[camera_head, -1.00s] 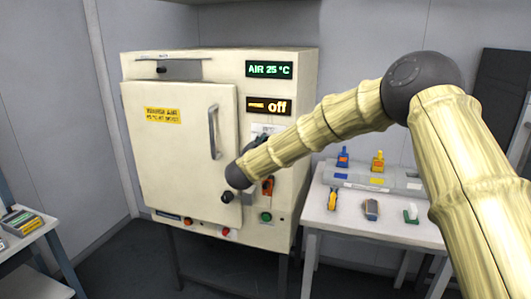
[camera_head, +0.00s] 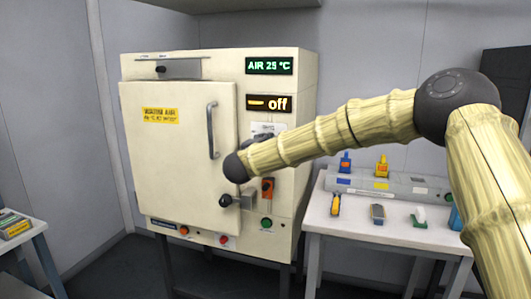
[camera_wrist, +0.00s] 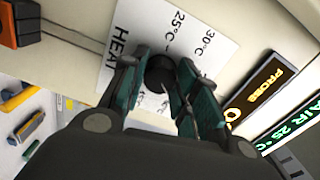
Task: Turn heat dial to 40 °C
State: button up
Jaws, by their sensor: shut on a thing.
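The heat dial (camera_wrist: 160,74) is a dark round knob on a white scale plate (camera_wrist: 124,38) marked HEAT, with 25 °C and 30 °C readable. In the wrist view my gripper (camera_wrist: 158,80) has its teal fingers on either side of the dial, closed on it. The fingers hide part of the scale and the pointer cannot be made out. In the head view my arm hides most of the dial, and only the plate's top (camera_head: 266,128) shows on the cream oven (camera_head: 180,150). The green display (camera_head: 269,65) reads AIR 25 °C. The amber display (camera_head: 268,103) reads off.
An orange switch (camera_head: 267,188) sits below the dial. The oven door is shut, with a long handle (camera_head: 212,130) and a black knob (camera_head: 226,200) near my arm. A white table (camera_head: 350,228) with small tools and bottles stands to the right.

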jog(key=shift+f+m+b, duration=0.15)
jog(key=shift+m+b, duration=0.8)
jog(key=shift+m, duration=0.25)
jog(key=o, duration=1)
jog(key=shift+o, duration=0.2)
jog(key=shift+s, duration=0.15)
jog(key=v, duration=1.1)
jog(key=shift+s+a, duration=0.2)
jog(key=shift+s, duration=0.15)
